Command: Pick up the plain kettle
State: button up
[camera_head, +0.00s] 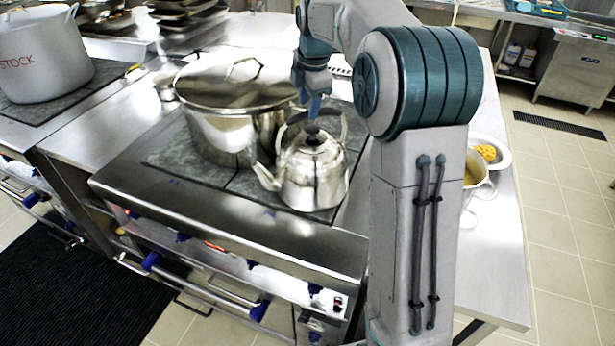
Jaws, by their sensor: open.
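The plain kettle (313,174) is shiny bare metal with a black lid knob and a dark arched handle. It stands upright on the right part of the dark cooktop (205,172), its spout pointing left. My gripper (313,103) is open, pointing down at the kettle's handle from behind and above. Its fingers overlap the handle in the picture. I cannot tell whether they touch the handle or sit around it. My arm covers the area right of the kettle.
A large lidded steel pot (225,125) stands close at the kettle's left. A grey pot marked STOCK (45,60) is at far left. Right of my arm are a pot of yellowish food (478,175) and a white bowl (497,143). The cooker's front edge (230,222) is clear.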

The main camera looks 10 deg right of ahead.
jog(key=f, duration=0.2)
jog(key=w+f+p, duration=0.1)
jog(key=f, duration=0.1)
jog(key=shift+f, duration=0.15)
grip_shut()
jog(key=shift+w, duration=0.1)
dwell(1.1)
jog(key=shift+w+r, duration=0.1)
jog(key=shift+r, duration=0.1)
